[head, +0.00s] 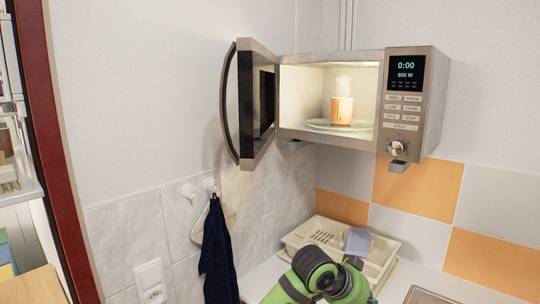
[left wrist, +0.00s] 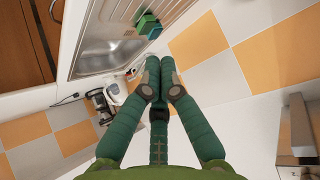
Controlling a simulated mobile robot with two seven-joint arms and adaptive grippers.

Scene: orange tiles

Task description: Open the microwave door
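The microwave (head: 416,107) is mounted on the wall in the upper middle of the head view. Its door (head: 257,104) stands wide open, swung out to the left, with a curved dark handle (head: 228,104) on its edge. A steaming orange cup (head: 342,110) stands on the glass turntable (head: 322,126) in the lit interior. In the left wrist view, my left gripper (left wrist: 160,76) has its fingertips together with nothing visible between them. A green and black part of my arm shows at the bottom of the head view, apart from the door. My right gripper is not seen.
A cream dish rack (head: 390,249) with a grey-blue item stands on the counter below the microwave. A dark towel (head: 217,252) hangs from wall hooks at the left. The left wrist view shows a sink (left wrist: 108,42) and a coffee machine (left wrist: 101,101). The space before the microwave is clear.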

